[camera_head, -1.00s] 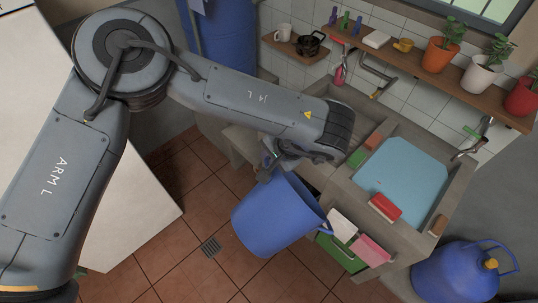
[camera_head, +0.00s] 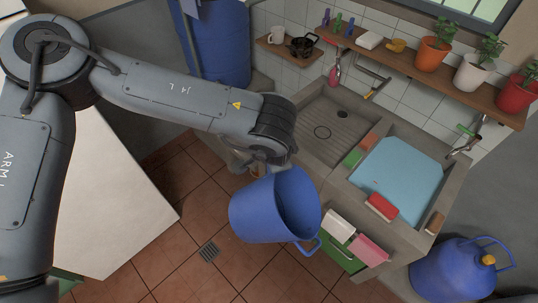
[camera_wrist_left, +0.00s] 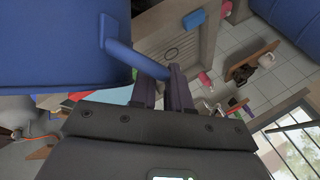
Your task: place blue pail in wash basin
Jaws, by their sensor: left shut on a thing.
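The blue pail (camera_head: 255,215) hangs tilted in the head view, in front of the basin and above the floor, its open mouth facing right. My left gripper (camera_head: 260,168) is at the pail's upper edge, partly hidden by my arm. In the left wrist view, my left gripper's fingers (camera_wrist_left: 168,92) are closed at the end of the handle (camera_wrist_left: 135,62) of the pail (camera_wrist_left: 60,45). The grey stone wash basin (camera_head: 350,187) has a ridged, empty left compartment (camera_head: 330,115) and a right compartment holding light blue water (camera_head: 400,178). My right gripper is in neither view.
A shelf with potted plants (camera_head: 435,48) and a faucet (camera_head: 375,85) are behind. A blue gas bottle (camera_head: 453,272) stands right.

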